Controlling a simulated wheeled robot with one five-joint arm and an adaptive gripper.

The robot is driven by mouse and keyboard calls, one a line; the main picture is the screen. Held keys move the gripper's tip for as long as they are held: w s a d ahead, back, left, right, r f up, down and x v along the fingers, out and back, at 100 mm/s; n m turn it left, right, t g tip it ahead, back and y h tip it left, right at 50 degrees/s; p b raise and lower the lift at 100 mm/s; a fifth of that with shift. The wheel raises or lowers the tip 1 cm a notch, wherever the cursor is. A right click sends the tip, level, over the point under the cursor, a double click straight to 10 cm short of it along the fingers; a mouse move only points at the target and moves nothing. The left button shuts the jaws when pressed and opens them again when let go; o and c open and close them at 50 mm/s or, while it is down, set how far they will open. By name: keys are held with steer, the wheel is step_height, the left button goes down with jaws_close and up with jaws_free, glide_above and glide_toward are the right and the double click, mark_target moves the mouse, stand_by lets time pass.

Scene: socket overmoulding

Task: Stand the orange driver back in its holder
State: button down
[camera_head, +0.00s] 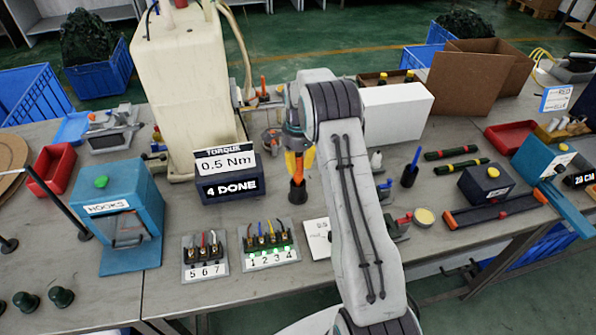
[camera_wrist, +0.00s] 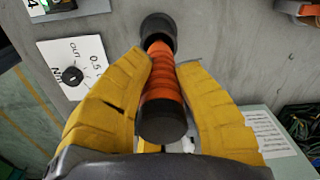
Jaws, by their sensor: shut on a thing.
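The orange driver (camera_wrist: 163,82) has a ribbed orange handle with a black end cap nearest the wrist camera. My gripper (camera_wrist: 170,75) has yellow fingers, one on each side of the handle, shut on it. In the head view my gripper (camera_head: 299,160) points down with the driver (camera_head: 298,172) roughly upright between its fingers. A black round holder (camera_wrist: 157,24) lies at the driver's far end in the wrist view, and the dark cup also shows below it in the head view (camera_head: 298,193). The driver's lower end is hidden; I cannot tell how deep it sits.
A torque display (camera_head: 228,175) reads 0.5 Nm and 4 DONE. Numbered socket plates (camera_head: 268,259) stand in front, and a white card (camera_head: 317,238) lies to their right. A blue driver (camera_head: 411,168) stands in a dark cup right of my arm. A white box (camera_head: 395,113) stands behind.

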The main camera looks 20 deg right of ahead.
mark_target(298, 172)
steer(key=shift+f+p, duration=0.35)
steer(key=shift+f, duration=1.55)
steer(key=shift+f, duration=0.15)
steer(key=c, duration=1.1)
jaws_free()
steer(key=shift+o, duration=0.2)
